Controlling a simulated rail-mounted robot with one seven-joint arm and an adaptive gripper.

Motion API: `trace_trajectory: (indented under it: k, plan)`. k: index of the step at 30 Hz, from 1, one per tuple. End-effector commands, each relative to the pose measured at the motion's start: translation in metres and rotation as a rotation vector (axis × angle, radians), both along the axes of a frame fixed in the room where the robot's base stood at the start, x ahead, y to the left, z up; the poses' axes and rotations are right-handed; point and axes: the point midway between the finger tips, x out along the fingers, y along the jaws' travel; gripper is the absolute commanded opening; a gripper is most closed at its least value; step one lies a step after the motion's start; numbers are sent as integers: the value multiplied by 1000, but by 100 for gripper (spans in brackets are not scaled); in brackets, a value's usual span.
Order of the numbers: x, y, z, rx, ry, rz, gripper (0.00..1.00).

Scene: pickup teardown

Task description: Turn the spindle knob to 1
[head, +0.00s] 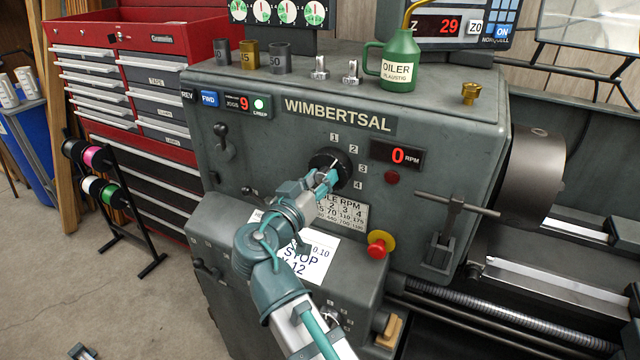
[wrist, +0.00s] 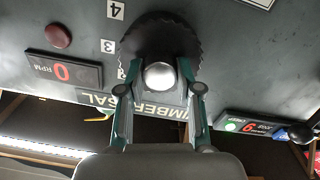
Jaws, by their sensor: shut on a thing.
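The spindle knob (head: 341,160) is a dark round knob with a scalloped edge on the front of the grey lathe headstock. Labels 1 (head: 334,137), 2 (head: 353,149), 3 (head: 362,169) and 4 (head: 358,185) run around its top and right side. My gripper (head: 327,181) is at the knob from the front. In the upside-down wrist view, its fingers straddle the silver centre of the knob (wrist: 158,28) and are shut on it. I cannot tell which number the knob points to.
A red RPM display (head: 398,155) reads 0, right of the knob. A red stop button on a yellow base (head: 380,244) is below right. A T-handled lever (head: 455,205) sticks out further right. A green oiler (head: 398,62) stands on top. The floor at left is mostly clear.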

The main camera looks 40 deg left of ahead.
Motion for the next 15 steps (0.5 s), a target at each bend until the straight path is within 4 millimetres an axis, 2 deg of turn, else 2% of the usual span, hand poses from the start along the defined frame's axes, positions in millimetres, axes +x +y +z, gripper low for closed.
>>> trace_trajectory:
  k: [15]
  plan:
    - [0, 0, -1, -388, -57, 0, 0]
